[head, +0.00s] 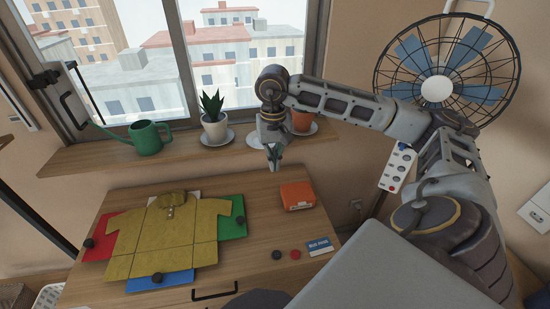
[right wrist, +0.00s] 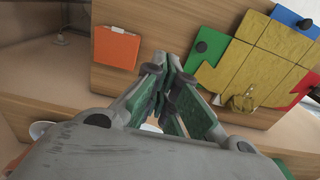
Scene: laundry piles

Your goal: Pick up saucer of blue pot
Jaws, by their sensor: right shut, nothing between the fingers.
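My right gripper (head: 274,160) points down at the sill's front edge, shut and empty; its green-padded fingers (right wrist: 175,75) meet in the right wrist view. A white saucer (head: 253,143) lies on the sill behind it, partly covered by the gripper. I see no blue pot; the spot above this saucer is hidden by my right wrist. A white pot with a spiky plant (head: 213,126) stands on another saucer (head: 227,138) to the left. A terracotta pot (head: 302,122) stands on a saucer (head: 313,129) to the right. My left gripper is not in view.
A green watering can (head: 148,139) stands on the wooden sill (head: 90,158) at the left. On the desk below lie a folded yellow shirt (head: 165,235) on coloured panels and an orange box (head: 297,195). A fan (head: 437,88) stands at the right.

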